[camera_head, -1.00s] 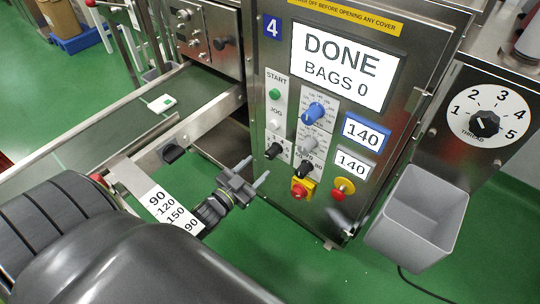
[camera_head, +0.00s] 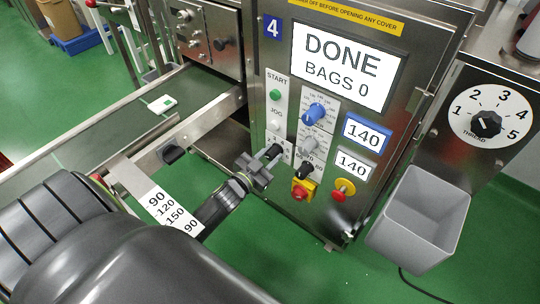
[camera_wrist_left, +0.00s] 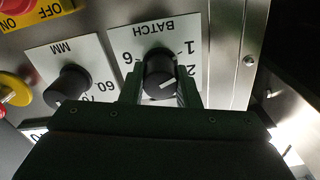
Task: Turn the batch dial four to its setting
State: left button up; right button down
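The batch dial (camera_wrist_left: 160,72) is a black knob on a white plate in the left wrist view. The numbers 6, 1 and 2 show upside down around it; other marks are hidden. Its white pointer line points to the right, near the 2. My left gripper (camera_wrist_left: 160,92) has one finger on each side of the knob; I cannot tell whether they touch it. In the head view my left gripper (camera_head: 266,166) is at the lower left of machine four's panel, at the black knob (camera_head: 274,151). My right gripper is not in view.
The screen (camera_head: 345,65) reads DONE, BAGS 0. A grey bin (camera_head: 425,215) and a thread dial (camera_head: 486,123) are at the right.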

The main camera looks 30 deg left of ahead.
pick_arm(q)
jog(key=c, duration=0.4)
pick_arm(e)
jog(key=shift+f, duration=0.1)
pick_arm(q)
jog(key=shift+m, duration=0.4)
jog(key=m, duration=0.3)
jog(key=shift+m+b, duration=0.3)
jog(key=shift+b, duration=0.05)
jog(key=m, duration=0.2)
jog(key=shift+f+m, duration=0.1)
jog(key=shift+m, duration=0.3)
jog(key=m+b, duration=0.1)
jog(key=m, duration=0.1)
jog(key=shift+m, duration=0.3)
jog(key=m+b, duration=0.1)
jog(key=m, duration=0.5)
jog(key=shift+m, duration=0.3)
jog(key=shift+m+b, duration=0.4)
jog(key=shift+m, duration=0.4)
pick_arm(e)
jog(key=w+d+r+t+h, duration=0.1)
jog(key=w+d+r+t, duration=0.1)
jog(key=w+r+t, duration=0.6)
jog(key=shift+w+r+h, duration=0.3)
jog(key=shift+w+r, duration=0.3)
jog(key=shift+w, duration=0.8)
